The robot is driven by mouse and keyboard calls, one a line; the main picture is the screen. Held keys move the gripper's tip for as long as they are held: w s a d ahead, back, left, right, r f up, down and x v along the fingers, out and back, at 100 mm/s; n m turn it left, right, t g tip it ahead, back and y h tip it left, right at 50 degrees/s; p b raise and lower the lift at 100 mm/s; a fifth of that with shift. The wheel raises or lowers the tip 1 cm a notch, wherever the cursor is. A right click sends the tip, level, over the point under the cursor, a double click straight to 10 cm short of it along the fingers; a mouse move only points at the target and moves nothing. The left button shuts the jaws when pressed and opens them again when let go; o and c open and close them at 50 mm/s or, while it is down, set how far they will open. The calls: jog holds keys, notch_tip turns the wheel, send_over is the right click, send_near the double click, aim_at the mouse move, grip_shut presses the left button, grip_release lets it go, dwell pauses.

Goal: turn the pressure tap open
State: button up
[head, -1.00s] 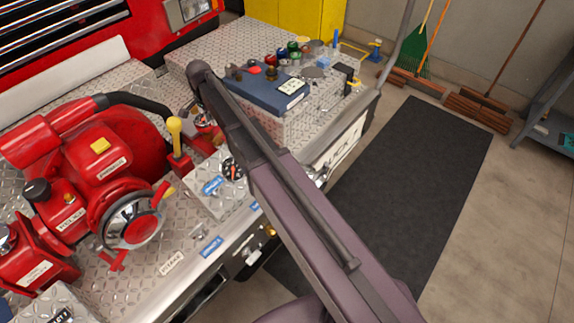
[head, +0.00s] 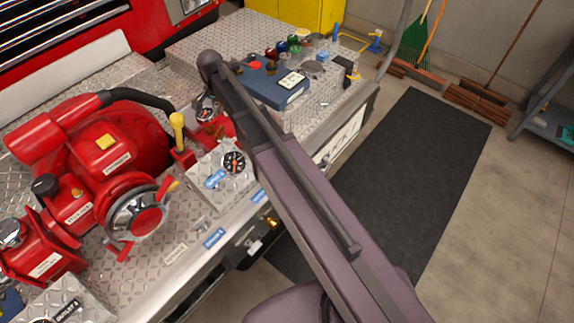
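The red pump (head: 85,140) stands on the diamond-plate bumper at the left, with a yellow knob (head: 105,141) on top. I cannot tell which fitting is the pressure tap, as the labels are too small to read surely. A yellow-handled lever (head: 178,132) stands upright beside the pump. Below the bumper edge are a small white-handled fitting (head: 255,247) and a brass fitting (head: 271,223). My arm crosses the picture from the bottom to the upper middle. My gripper is not visible.
A blue case (head: 262,83) and several coloured caps (head: 293,42) lie on the bumper's far part. A black mat (head: 420,160) covers the floor at right. Brooms and a green rake (head: 414,45) lean at the wall. A grey shelf (head: 545,100) stands far right.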

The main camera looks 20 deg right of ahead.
jog(key=s+d+f+n+b, duration=0.4)
jog(key=s+d, duration=0.4)
jog(key=s, duration=0.2)
jog(key=s+d+f+n+b, duration=0.4)
jog(key=s+d+f+b, duration=0.1)
jog(key=s+d, duration=0.4)
jog(key=shift+s+f, duration=0.3)
jog(key=shift+s, duration=0.7)
jog(key=shift+o, duration=1.4)
jog(key=w+a+r+m+p, duration=0.3)
jog(key=w+a+r+p, duration=0.2)
jog(key=w+a, duration=0.5)
jog(key=w+a+r+m+p, duration=0.3)
jog(key=w+a+r+p, duration=0.2)
jog(key=w+a, duration=0.5)
jog(key=w, duration=0.2)
jog(key=shift+w+a+r, duration=0.35)
jog(key=shift+a+r, duration=0.05)
